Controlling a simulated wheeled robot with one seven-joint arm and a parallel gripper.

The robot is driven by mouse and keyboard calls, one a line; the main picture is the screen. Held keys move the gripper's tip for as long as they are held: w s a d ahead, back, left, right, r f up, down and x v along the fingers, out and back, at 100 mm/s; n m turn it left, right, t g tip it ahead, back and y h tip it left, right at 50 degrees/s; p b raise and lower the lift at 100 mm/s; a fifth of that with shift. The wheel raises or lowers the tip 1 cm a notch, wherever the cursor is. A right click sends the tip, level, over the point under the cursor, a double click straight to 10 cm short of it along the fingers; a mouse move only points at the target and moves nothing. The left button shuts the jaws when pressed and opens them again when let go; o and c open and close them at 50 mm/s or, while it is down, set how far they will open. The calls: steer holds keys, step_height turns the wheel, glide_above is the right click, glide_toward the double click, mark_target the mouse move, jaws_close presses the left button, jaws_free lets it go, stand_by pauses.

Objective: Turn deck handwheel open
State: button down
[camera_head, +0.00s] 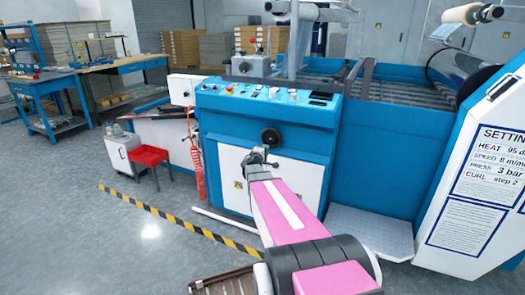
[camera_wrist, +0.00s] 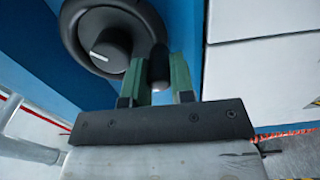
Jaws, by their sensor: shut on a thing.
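The deck handwheel (camera_head: 270,137) is a round black wheel on the blue front of the machine, just above a white door panel. In the wrist view the handwheel (camera_wrist: 108,38) is at the upper left, with a white mark on its hub. A dark crank knob (camera_wrist: 158,62) stands at its right side. My gripper (camera_head: 262,155) is just below the wheel in the head view. In the wrist view my gripper (camera_wrist: 160,70) has its green fingers on either side of the knob, shut on it. The far side of the knob is hidden.
The control panel (camera_head: 275,93) with buttons lies above the wheel. A red stool (camera_head: 150,158) and a coiled red hose (camera_head: 198,160) are to the left. A grey step plate (camera_head: 372,232) is at right. Yellow-black tape (camera_head: 180,223) crosses open floor.

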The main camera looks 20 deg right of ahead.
steer(key=shift+s+d+r+n, duration=0.1)
steer(key=shift+s+d+n, duration=0.35)
steer(key=shift+n, duration=0.9)
steer(key=shift+s+d+r+n, duration=0.1)
steer(key=shift+s+d+n, duration=0.3)
steer(key=shift+n, duration=0.9)
steer(key=shift+s+d+n, duration=0.35)
steer(key=shift+s+n, duration=0.1)
steer(key=shift+n, duration=0.9)
steer(key=c, duration=1)
jaws_free()
steer(key=shift+o, duration=0.2)
glide_toward(274, 147)
steer(key=v, duration=0.5)
steer(key=shift+s, duration=0.3)
